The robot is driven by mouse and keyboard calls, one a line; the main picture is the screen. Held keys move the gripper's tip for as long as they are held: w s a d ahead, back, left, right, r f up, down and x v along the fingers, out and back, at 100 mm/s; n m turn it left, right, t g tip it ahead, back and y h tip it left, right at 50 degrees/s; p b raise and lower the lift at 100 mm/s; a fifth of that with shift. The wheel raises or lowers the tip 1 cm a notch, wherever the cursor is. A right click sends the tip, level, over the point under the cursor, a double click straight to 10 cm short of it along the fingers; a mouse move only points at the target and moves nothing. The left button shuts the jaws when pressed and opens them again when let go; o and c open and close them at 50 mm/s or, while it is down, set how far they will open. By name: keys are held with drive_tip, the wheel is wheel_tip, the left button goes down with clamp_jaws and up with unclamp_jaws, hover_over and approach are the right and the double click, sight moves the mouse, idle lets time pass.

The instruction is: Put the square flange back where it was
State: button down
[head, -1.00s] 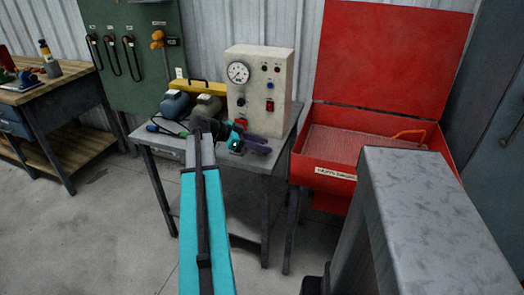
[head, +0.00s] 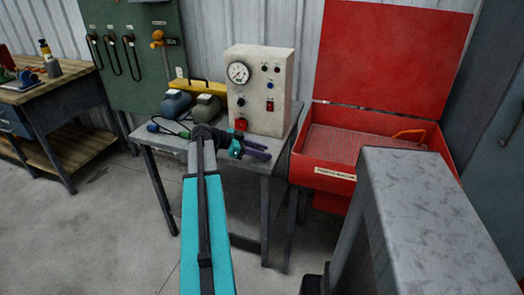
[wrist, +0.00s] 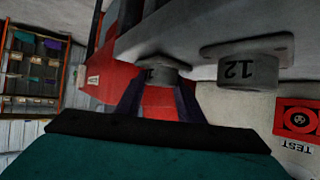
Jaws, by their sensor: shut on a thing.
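My gripper (head: 262,151) is low over the right part of the grey table (head: 222,160), its purple fingers pointing right. In the wrist view the fingers (wrist: 160,90) are shut on a grey flange-like piece (wrist: 163,69) with a round neck and a dark number, partly hidden. I take it as the square flange, but its outline is not clear. A similar grey piece marked 12 (wrist: 246,70) is beside it to the right, apart from the fingers. Both border a broad grey surface (wrist: 215,22). In the head view the held piece is too small or hidden to make out.
A gauge box (head: 262,88) stands at the table's back, with a red part (head: 241,124) before it. Two rounded containers (head: 190,104) are left of it. An open red bin (head: 350,143) stands right of the table. A TEST sign shows in the wrist view (wrist: 297,148).

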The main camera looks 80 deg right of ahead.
drive_tip(key=shift+f, duration=0.1)
drive_tip(key=c, duration=1.2)
unclamp_jaws()
drive_tip(key=b+v, duration=0.1)
drive_tip(key=v, duration=1.1)
drive_tip(key=shift+b, duration=0.3)
drive_tip(key=shift+w, duration=0.1)
